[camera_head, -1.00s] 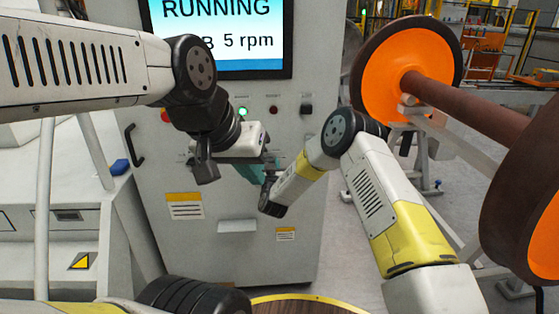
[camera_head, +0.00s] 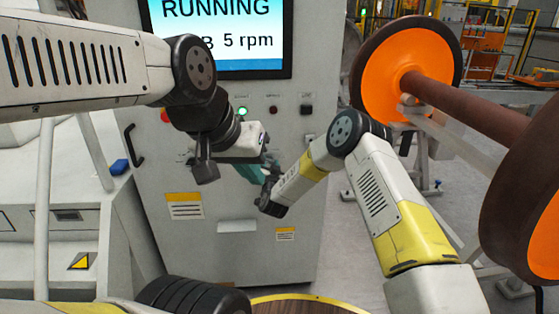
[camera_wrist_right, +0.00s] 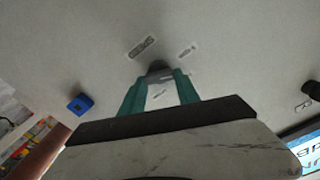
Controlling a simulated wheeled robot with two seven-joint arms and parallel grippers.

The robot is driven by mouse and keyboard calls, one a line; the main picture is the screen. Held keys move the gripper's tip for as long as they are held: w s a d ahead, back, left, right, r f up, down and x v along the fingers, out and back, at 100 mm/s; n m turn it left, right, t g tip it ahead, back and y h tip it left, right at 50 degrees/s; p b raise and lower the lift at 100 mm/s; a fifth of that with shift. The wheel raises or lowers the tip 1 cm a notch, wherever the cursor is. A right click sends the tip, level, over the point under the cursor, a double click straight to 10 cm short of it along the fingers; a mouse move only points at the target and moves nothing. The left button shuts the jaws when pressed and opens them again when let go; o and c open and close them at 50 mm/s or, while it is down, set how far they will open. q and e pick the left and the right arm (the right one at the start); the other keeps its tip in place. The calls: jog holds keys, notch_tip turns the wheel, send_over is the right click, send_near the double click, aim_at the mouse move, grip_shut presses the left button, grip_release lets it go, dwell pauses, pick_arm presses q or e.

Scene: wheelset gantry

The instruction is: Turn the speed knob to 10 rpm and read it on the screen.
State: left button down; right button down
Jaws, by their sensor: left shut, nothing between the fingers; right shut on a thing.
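The screen (camera_head: 215,30) on the grey cabinet reads RUNNING and 5 rpm. In the right wrist view, the teal fingers of my right gripper (camera_wrist_right: 160,74) are closed on a small dark grey knob (camera_wrist_right: 158,66) on the cabinet face. Its pointer and scale are hidden. My left gripper (camera_head: 251,173) is shut and empty in front of the cabinet, close to the right hand. In the head view, the two hands overlap the area below the lamps, so the knob cannot be made out there. A corner of the screen (camera_wrist_right: 305,150) shows upside down in the right wrist view.
A wheelset with orange wheels (camera_head: 385,75) stands at the right. A black handle (camera_head: 133,146) is on the cabinet's left.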

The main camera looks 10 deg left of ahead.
jog(key=m, duration=0.4)
jog(key=shift+d+f, duration=0.1)
jog(key=shift+m, duration=1.5)
jog(key=c, duration=0.9)
grip_release()
jog(key=v, duration=0.7)
jog(key=shift+s+d, duration=0.15)
jog(key=shift+s, duration=0.2)
